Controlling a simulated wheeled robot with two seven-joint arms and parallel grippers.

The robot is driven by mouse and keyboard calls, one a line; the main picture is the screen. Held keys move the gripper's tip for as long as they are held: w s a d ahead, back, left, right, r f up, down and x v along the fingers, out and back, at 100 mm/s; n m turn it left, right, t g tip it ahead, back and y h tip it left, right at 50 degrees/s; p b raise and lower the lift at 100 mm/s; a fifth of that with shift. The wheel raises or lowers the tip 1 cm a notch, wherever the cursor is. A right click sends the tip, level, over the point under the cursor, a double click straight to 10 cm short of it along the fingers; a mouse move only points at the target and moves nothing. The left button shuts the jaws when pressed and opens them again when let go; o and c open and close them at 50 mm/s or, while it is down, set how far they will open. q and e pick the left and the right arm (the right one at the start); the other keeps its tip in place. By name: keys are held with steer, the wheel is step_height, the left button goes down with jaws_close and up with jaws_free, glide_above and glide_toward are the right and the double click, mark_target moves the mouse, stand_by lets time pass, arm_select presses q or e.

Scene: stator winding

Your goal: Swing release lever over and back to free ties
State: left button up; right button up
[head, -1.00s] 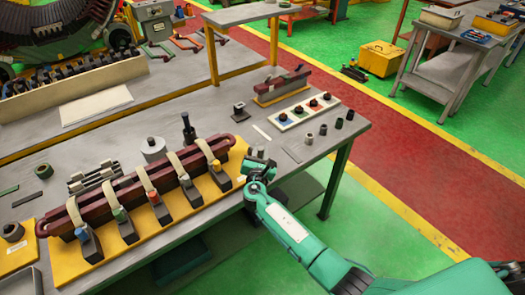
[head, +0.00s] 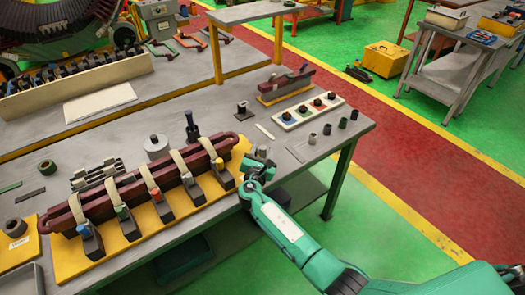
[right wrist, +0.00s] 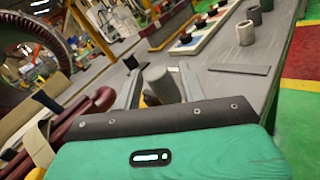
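A dark red coil bar (head: 135,188) lies along a yellow base board (head: 70,262) on the near bench. Several pale ties (head: 153,178) loop over it, with dark clamp blocks (head: 129,224) along its near side, some with coloured tips. My right gripper (head: 259,163) is at the board's right end, low over the bench edge. In the right wrist view its two fingers (right wrist: 158,85) stand apart around a grey cylindrical piece (right wrist: 161,86); I cannot tell whether they touch it. I cannot clearly make out the release lever. My left gripper is out of view.
Behind the board stand a grey round weight (head: 156,147) and a dark post (head: 191,128). A button strip (head: 307,111) and small cylinders (head: 327,129) are to the right. The bench's right edge (head: 350,146) borders open green floor.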

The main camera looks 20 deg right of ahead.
steer(key=shift+s+a+f, duration=0.1)
steer(key=shift+s+a, duration=0.05)
steer(key=shift+s, duration=0.1)
steer(key=b+v, duration=0.3)
steer(key=v, duration=1)
steer(key=shift+s, duration=0.1)
